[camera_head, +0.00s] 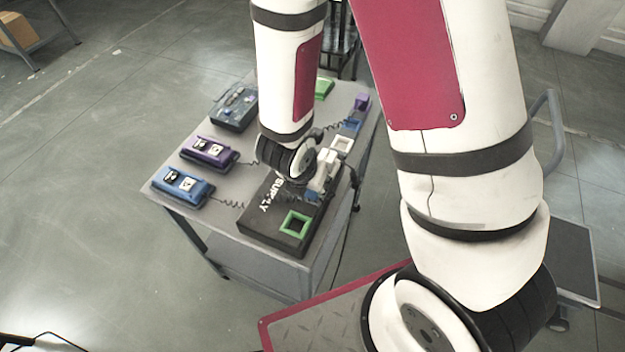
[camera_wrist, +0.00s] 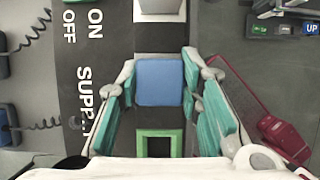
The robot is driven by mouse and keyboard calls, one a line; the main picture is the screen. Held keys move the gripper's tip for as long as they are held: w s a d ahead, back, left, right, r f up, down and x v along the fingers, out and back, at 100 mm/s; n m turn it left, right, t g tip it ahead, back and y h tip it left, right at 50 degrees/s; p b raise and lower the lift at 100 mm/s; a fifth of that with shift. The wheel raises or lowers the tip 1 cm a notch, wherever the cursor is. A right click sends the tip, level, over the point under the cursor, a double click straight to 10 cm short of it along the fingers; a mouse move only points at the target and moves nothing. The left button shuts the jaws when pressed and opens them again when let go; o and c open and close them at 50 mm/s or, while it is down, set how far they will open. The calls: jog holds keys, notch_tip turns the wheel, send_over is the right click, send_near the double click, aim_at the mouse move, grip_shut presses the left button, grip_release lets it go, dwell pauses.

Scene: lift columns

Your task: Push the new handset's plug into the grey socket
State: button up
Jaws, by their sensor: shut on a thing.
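My gripper (camera_head: 318,186) is over the black supply box (camera_head: 258,222), its fingers on either side of a blue square plug. In the wrist view, the gripper (camera_wrist: 160,90) has green-padded fingers against the sides of this blue plug (camera_wrist: 159,82). In the head view, the plug is mostly hidden by the gripper. The pale grey socket (camera_head: 342,146) lies beyond the gripper, and its near part shows at the top of the wrist view (camera_wrist: 159,14). The plug is between this socket and the green socket (camera_head: 294,225). I cannot tell its height above the box.
A blue handset (camera_head: 184,187), a purple handset (camera_head: 208,153) and a dark handset (camera_head: 234,107) lie along the table's left side, with coiled cords. A green piece (camera_head: 323,89), a purple block (camera_head: 362,102) and a small blue piece (camera_head: 352,124) are at the far end.

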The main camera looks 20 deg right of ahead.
jog(key=o, duration=1.4)
jog(key=shift+c, duration=0.2)
jog(key=shift+r+p, duration=3.4)
jog(key=shift+r, duration=0.15)
